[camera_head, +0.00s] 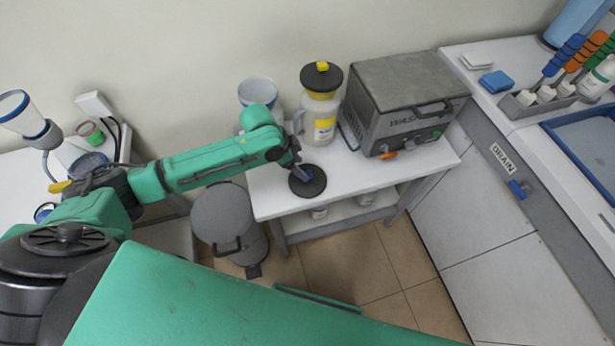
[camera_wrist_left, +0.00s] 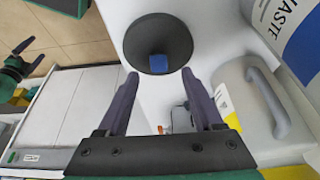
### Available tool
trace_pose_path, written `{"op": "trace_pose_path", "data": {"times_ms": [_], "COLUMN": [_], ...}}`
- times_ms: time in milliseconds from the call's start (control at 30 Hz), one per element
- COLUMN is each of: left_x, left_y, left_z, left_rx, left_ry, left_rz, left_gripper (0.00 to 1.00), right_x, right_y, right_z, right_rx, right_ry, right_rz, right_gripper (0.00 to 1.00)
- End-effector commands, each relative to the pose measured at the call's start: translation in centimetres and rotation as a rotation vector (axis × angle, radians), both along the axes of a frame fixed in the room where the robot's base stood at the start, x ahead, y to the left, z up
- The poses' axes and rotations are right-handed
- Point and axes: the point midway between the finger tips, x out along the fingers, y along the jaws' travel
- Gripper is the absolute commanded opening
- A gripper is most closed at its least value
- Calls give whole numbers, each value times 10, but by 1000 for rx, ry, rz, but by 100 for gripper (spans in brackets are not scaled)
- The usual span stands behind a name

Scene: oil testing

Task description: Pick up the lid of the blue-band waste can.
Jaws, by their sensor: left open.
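A black round lid (camera_head: 311,182) with a small blue knob lies flat on the white table; the wrist view shows the lid (camera_wrist_left: 140,32) and its knob from above. My left gripper (camera_head: 303,174) is open at the lid, with its fingertips (camera_wrist_left: 159,74) short of the knob in the wrist view; contact cannot be told. The blue-band waste can (camera_head: 258,92) stands uncovered at the back left of the table, partly behind my arm; part of its blue band (camera_wrist_left: 303,50) shows in the wrist view.
A yellow-band can (camera_head: 324,119) with a black lid and yellow knob stands beside the open can. A grey metal box device (camera_head: 408,103) takes the table's right side. A grey bin (camera_head: 230,222) stands on the floor left of the table. The table's front middle is clear.

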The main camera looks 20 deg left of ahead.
Motion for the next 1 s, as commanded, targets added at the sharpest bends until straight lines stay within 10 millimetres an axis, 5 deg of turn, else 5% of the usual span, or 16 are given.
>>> {"op": "trace_pose_path", "data": {"times_ms": [200,433,633,1000], "left_x": [8,9,9,9], "left_y": [-15,-16,-15,-15], "left_z": [-36,-40,-40,-35], "left_rx": [-1,0,0,-1], "left_ry": [2,0,1,0], "left_rz": [-1,-1,0,1], "left_gripper": [68,68,0,0], "right_x": [14,13,11,9], "right_y": [1,0,0,0], "right_z": [6,6,6,6], "right_rx": [2,2,1,1], "right_ry": [-23,-22,-19,-16], "right_rz": [-1,-1,-1,0], "right_gripper": [100,100,100,100]}}
